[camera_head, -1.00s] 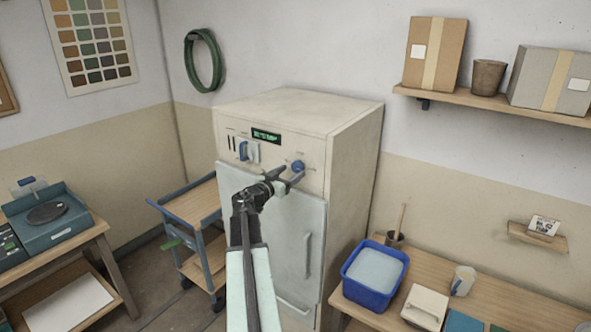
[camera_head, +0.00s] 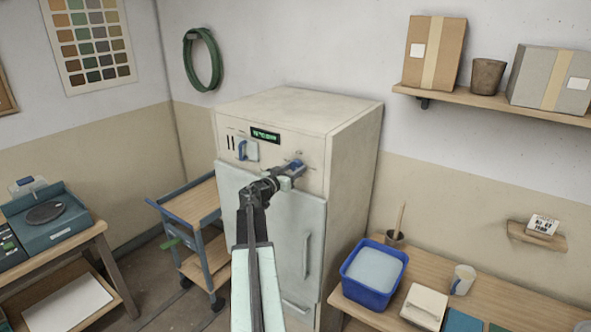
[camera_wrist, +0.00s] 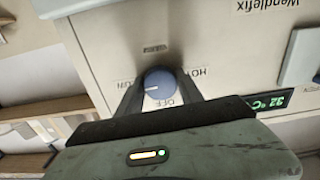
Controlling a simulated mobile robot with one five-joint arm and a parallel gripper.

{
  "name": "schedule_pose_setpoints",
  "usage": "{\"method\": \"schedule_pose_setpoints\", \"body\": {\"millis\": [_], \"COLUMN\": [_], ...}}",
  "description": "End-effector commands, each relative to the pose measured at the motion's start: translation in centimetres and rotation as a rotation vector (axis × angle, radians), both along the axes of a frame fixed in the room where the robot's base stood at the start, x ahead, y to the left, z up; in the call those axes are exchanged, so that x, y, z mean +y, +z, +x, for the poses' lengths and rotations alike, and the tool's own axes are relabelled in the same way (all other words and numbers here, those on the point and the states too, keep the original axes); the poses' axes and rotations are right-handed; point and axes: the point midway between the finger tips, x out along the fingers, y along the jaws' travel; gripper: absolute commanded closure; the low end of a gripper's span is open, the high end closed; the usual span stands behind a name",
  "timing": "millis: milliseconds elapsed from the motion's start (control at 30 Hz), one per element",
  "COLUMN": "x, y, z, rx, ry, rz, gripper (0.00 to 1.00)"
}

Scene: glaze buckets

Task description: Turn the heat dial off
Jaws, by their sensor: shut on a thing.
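The heat dial (camera_head: 296,163) is a blue round knob on the upper front panel of the cream cabinet (camera_head: 350,150). In the wrist view the dial (camera_wrist: 157,78) sits between the two dark fingers. Its white pointer line points left, towards the label read as ON; OFF is printed just below it and a partly hidden HO label is at its right. The labels appear upside down. My gripper (camera_head: 292,168) is shut on the dial, and it also shows in the wrist view (camera_wrist: 160,86). The fingers hide part of the panel.
A green digital display (camera_head: 265,135) and a blue lever (camera_head: 242,149) on a pale plate are left of the dial. A door handle (camera_head: 307,256) is below. A cart (camera_head: 190,200) stands left; a bench with a blue tub (camera_head: 352,290) stands right.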

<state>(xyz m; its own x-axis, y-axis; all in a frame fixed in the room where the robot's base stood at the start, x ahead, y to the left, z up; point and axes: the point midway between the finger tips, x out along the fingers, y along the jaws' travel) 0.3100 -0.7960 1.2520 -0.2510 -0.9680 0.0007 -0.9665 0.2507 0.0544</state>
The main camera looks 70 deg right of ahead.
Motion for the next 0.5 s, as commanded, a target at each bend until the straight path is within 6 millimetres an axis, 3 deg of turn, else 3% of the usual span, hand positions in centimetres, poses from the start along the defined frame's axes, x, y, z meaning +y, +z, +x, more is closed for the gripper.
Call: {"method": "schedule_pose_setpoints", "body": {"millis": [500], "x": [0.22], "y": [-0.15], "z": [-0.25], "rx": [0.391], "ry": [-0.005], "rz": [0.106], "gripper": [0.97]}}
